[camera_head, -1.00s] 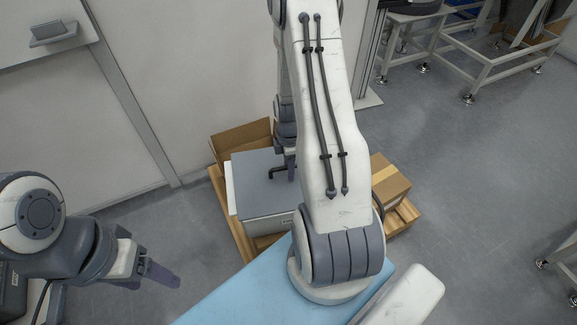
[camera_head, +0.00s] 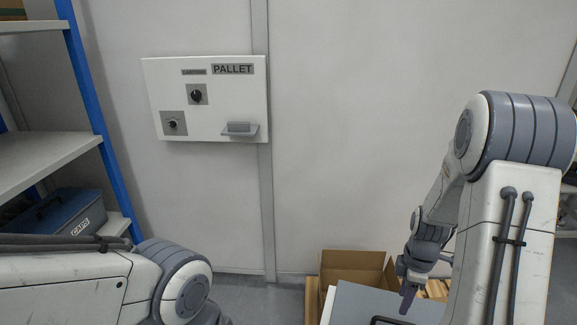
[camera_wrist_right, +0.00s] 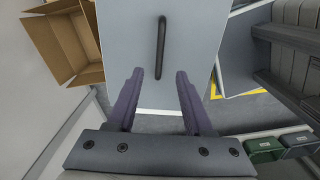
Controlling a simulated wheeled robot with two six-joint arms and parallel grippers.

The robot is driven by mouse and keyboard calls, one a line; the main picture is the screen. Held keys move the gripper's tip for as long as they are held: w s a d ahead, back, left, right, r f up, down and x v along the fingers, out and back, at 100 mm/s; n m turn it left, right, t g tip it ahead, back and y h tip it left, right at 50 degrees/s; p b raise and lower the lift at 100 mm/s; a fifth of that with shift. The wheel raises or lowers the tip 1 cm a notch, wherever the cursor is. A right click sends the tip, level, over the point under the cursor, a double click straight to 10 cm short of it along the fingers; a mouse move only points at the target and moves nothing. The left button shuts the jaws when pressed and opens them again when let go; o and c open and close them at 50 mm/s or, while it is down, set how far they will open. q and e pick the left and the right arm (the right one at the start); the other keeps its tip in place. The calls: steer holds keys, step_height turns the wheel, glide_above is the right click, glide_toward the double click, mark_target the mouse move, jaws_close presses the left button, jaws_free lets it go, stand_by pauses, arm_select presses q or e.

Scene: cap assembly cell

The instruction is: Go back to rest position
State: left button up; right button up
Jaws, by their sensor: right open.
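My right gripper (camera_head: 405,297) points down at the lower right of the head view, over a grey-topped box (camera_head: 370,300). In the right wrist view its two purple-grey fingers (camera_wrist_right: 158,74) stand apart with nothing between them. The box's grey lid (camera_wrist_right: 190,55) lies in front of them with a black bar handle (camera_wrist_right: 161,47), which lies beyond the fingertips. My left arm enters the head view at the lower left; its gripper is out of view.
A wall panel (camera_head: 205,120) labelled PALLET has knobs and a small ledge. An open cardboard box (camera_head: 350,266) stands beside the grey-topped box. A shelf (camera_head: 50,155) with a blue post and a blue CAPS case (camera_head: 62,218) is at the left. Green bins (camera_wrist_right: 282,147) show in the wrist view.

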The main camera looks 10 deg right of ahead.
steer(key=s+a+r+m+p, duration=0.1)
steer(key=a+r+p, duration=0.1)
steer(key=a+r, duration=0.65)
steer(key=s+a+r+m+p, duration=0.15)
steer(key=a+r, duration=0.35)
steer(key=a, duration=0.7)
steer(key=s+a+r+m+p, duration=0.1)
steer(key=s+a+r, duration=0.2)
steer(key=s+a, duration=0.2)
steer(key=s+a+r+m+y+p, duration=0.1)
steer(key=s+a+r, duration=0.3)
steer(key=s, duration=0.5)
steer(key=shift+a+m+p, duration=0.35)
steer(key=shift+a+p, duration=0.1)
steer(key=shift+a, duration=0.2)
steer(key=shift+w, duration=0.1)
